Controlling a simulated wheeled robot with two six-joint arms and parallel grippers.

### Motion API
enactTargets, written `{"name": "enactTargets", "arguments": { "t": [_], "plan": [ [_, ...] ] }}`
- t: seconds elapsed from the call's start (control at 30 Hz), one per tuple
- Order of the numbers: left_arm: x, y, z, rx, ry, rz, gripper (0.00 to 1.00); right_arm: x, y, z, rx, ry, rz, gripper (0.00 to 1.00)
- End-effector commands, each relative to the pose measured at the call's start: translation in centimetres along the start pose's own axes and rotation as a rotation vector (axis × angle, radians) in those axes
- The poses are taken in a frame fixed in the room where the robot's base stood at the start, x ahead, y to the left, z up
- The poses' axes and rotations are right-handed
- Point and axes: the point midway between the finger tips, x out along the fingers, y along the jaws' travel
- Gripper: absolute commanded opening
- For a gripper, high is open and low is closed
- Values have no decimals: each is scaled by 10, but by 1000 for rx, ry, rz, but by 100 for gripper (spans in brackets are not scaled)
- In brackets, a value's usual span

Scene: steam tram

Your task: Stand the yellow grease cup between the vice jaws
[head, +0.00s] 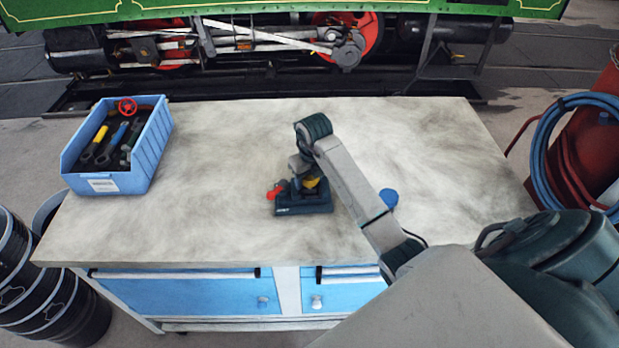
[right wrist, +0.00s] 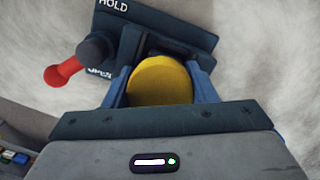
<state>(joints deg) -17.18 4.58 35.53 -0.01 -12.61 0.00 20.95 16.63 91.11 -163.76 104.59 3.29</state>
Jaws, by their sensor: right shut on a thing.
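The yellow grease cup (head: 312,182) shows beside my right gripper (head: 308,179), just at the vice. In the right wrist view the yellow cup (right wrist: 160,82) sits between the two blue fingers of my right gripper (right wrist: 160,88), which is shut on it. The dark vice (head: 304,208) stands on the bench below the gripper; it also shows in the right wrist view (right wrist: 190,22), lettered HOLD and OPEN. Its red-tipped lever (right wrist: 62,73) points left. The cup's lower end is hidden, so I cannot tell whether it rests between the jaws. My left gripper is out of view.
A blue bin (head: 148,150) with tools and a red handwheel stands at the bench's left. A blue round thing (head: 389,197) lies right of my right forearm. The pale benchtop (head: 220,190) is otherwise clear. A red cylinder with blue hose (head: 550,140) stands off the right edge.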

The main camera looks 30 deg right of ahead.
Motion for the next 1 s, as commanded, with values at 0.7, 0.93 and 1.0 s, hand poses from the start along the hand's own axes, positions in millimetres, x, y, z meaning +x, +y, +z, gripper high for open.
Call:
{"name": "enactTargets", "arguments": {
  "t": [0.7, 0.93, 1.0],
  "plan": [
    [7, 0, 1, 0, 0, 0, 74, 18, 3, -9, 0, 25, 11, 17],
    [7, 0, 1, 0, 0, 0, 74, 19, 3, -9, 0, 27, 11, 60],
    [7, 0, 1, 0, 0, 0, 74, 19, 3, -9, 0, 27, 11, 60]
  ]
}}
